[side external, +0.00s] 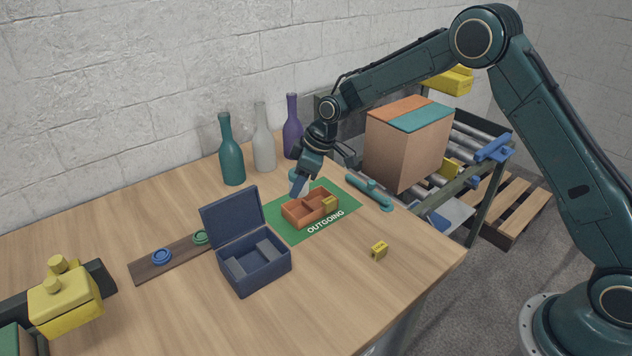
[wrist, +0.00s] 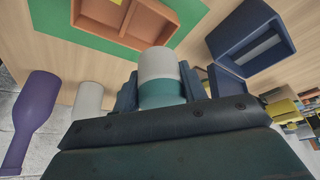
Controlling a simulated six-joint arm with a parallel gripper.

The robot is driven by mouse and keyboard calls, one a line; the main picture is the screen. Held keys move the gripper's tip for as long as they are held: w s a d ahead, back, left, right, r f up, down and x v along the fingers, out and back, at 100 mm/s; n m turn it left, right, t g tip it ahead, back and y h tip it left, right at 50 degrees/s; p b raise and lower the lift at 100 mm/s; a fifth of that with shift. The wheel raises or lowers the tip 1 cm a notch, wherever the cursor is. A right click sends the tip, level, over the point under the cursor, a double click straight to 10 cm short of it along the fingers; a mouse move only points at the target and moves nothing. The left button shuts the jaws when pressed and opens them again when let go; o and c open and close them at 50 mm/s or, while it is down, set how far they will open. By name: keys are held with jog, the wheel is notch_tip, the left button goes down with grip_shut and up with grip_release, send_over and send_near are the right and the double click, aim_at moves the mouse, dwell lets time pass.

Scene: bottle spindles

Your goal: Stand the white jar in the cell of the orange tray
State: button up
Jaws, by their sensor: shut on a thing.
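The white jar (wrist: 158,63), with a teal band at its end nearer the wrist, is between the fingers of my gripper (wrist: 163,85) in the wrist view. My gripper is shut on it. In the side view my gripper (side external: 298,184) points down just behind and left of the orange tray (side external: 296,222), and the jar cannot be made out there. The tray lies on the green OUTGOING mat (side external: 282,233). A divider splits it into cells; a yellow block (side external: 329,204) sits in the right part, and the left cell looks empty. The tray (wrist: 152,25) also shows at the top of the wrist view, apart from the jar.
Teal (side external: 231,155), grey (side external: 264,140) and purple (side external: 292,130) bottles stand behind my gripper. An open navy box (side external: 262,268) is left of the mat. A teal bar-shaped object (side external: 370,192) lies right of the tray. A small yellow block (side external: 379,250) lies in front.

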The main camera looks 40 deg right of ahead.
jog(key=shift+w+d+f, duration=0.3)
jog(key=shift+w+f, duration=0.15)
jog(key=shift+f, duration=0.1)
jog(key=shift+f, duration=1.4)
jog(key=shift+f, duration=0.35)
jog(key=shift+f, duration=0.5)
jog(key=shift+f, duration=0.15)
dwell(0.8)
jog(key=o, duration=1.1)
